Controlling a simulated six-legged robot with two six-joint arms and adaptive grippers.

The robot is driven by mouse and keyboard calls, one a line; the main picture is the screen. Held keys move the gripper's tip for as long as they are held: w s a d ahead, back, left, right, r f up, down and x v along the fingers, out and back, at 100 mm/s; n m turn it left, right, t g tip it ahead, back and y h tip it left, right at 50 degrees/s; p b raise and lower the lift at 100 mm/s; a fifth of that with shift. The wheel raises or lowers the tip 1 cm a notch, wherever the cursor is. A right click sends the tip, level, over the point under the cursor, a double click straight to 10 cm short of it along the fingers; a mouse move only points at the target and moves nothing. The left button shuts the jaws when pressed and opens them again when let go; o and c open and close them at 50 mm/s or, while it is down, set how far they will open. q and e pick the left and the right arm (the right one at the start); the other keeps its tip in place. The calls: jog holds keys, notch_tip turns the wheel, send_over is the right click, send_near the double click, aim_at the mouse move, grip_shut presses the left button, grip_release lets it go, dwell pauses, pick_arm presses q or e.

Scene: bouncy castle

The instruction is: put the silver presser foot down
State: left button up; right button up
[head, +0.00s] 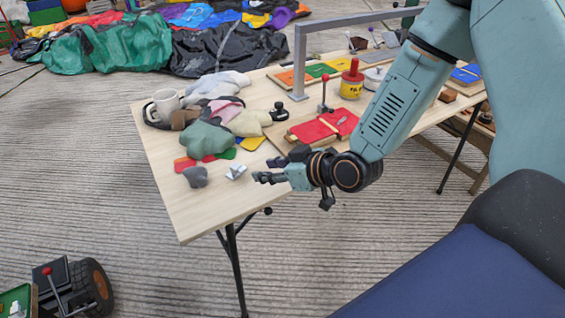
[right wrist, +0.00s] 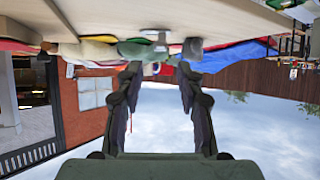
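A small silver, angular piece (head: 236,172), which looks like the presser foot, lies on the light wooden table (head: 205,215) near its front edge. My right gripper (head: 265,169) is just right of it in the head view, with its fingers pointing left toward it. A gap shows between the fingers and the piece. In the right wrist view, the fingers of my right gripper (right wrist: 158,72) are spread with nothing between them. That view is upside down, with the table edge at the top. My left gripper is not in view.
A grey lump (head: 195,177) sits left of the silver piece. A metal frame (head: 299,60) stands farther back. The table's front left corner is bare.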

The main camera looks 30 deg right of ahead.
jog(key=p+v, duration=0.2)
jog(key=v, duration=0.2)
jog(key=shift+r, duration=0.1)
